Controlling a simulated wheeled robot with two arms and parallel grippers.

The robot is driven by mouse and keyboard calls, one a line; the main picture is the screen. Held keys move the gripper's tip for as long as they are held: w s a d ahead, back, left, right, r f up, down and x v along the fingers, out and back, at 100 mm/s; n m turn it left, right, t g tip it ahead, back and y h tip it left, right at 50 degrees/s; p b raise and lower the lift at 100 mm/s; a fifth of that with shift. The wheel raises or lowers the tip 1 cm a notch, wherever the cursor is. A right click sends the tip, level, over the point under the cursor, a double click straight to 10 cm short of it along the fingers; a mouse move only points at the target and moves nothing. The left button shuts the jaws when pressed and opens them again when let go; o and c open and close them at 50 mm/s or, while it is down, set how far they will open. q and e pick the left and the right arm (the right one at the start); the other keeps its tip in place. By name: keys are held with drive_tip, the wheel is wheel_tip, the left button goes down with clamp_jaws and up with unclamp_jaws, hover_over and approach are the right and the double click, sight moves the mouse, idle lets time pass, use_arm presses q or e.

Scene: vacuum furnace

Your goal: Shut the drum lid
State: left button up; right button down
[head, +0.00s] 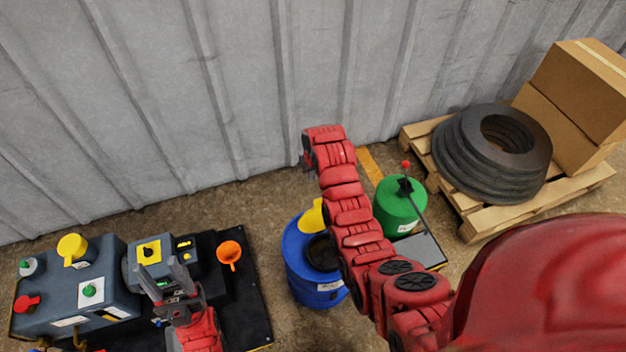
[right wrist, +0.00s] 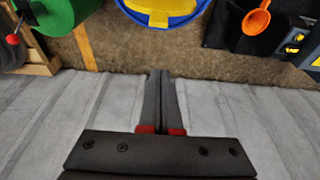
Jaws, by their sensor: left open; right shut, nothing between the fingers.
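The blue drum (head: 299,263) stands on the floor at the middle of the head view, partly hidden by my right arm. Its yellow lid (head: 312,217) is raised at the drum's far rim, and the dark opening (head: 322,252) shows. In the right wrist view, the drum (right wrist: 128,8) and the yellow lid (right wrist: 160,14) show at the top edge, cut off. My right gripper (right wrist: 160,73) is shut and empty, apart from the lid, on the wall side of the drum. My left gripper (head: 168,284) is open, over the machine at the left, away from the drum.
A green canister (head: 397,207) with a red-tipped lever stands right of the drum. A grey machine (head: 90,280) and an orange funnel (head: 230,253) are at the left. A pallet (head: 480,222) holds black rings (head: 490,150) and cardboard boxes. A corrugated wall (head: 150,100) closes the back.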

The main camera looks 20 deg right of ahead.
wheel_tip(320, 180, down, 8)
drive_tip(key=s+p, duration=0.1)
drive_tip(key=p, duration=0.1)
drive_tip(key=shift+s+r, duration=0.15)
drive_tip(key=shift+s, duration=0.2)
idle(0.7)
drive_tip(key=shift+s, duration=0.1)
